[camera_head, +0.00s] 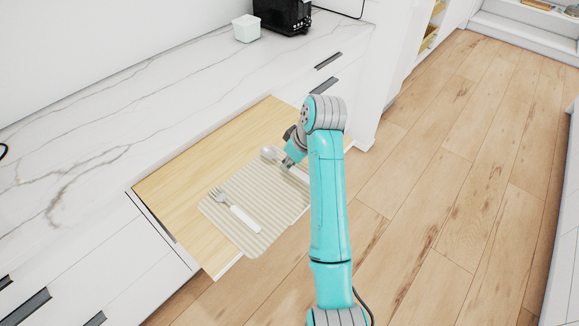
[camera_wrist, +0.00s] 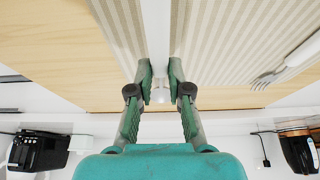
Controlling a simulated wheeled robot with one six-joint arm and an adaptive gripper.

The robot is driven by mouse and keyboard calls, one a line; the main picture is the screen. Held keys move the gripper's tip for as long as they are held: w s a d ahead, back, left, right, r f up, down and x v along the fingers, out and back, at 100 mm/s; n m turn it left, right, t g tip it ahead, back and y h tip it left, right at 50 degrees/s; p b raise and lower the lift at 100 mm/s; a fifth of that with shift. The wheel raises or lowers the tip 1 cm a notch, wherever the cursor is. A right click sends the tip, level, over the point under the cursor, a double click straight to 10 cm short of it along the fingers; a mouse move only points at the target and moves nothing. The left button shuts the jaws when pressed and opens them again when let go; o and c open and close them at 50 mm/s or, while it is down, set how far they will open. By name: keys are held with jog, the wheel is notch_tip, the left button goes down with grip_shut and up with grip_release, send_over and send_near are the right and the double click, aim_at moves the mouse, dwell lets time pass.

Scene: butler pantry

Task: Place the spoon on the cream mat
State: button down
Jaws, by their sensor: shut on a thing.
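The spoon has a silvery bowl (camera_head: 268,153) and a white handle (camera_wrist: 156,30). My gripper (camera_head: 287,166) is shut on its handle; the fingertips close from both sides in the wrist view (camera_wrist: 160,72). The cream striped mat (camera_head: 250,185) lies in the open wooden drawer (camera_head: 180,185). The spoon is over the mat's far right part, with the bowl near the mat's far edge. In the wrist view, mat (camera_wrist: 225,40) shows on both sides of the handle. I cannot tell whether the spoon touches it. My arm hides part of the spoon.
A fork (camera_head: 235,210) with a white handle lies on the mat, left of the spoon. A marble counter (camera_head: 110,110) runs behind the drawer, with a pale container (camera_head: 246,28) and a black appliance (camera_head: 284,14) on it. Wooden floor (camera_head: 450,170) is clear at right.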

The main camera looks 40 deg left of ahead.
jog(key=shift+f, duration=1)
jog(key=shift+f, duration=0.15)
jog(key=c, duration=1.1)
grip_release()
jog(key=shift+v, duration=3.9)
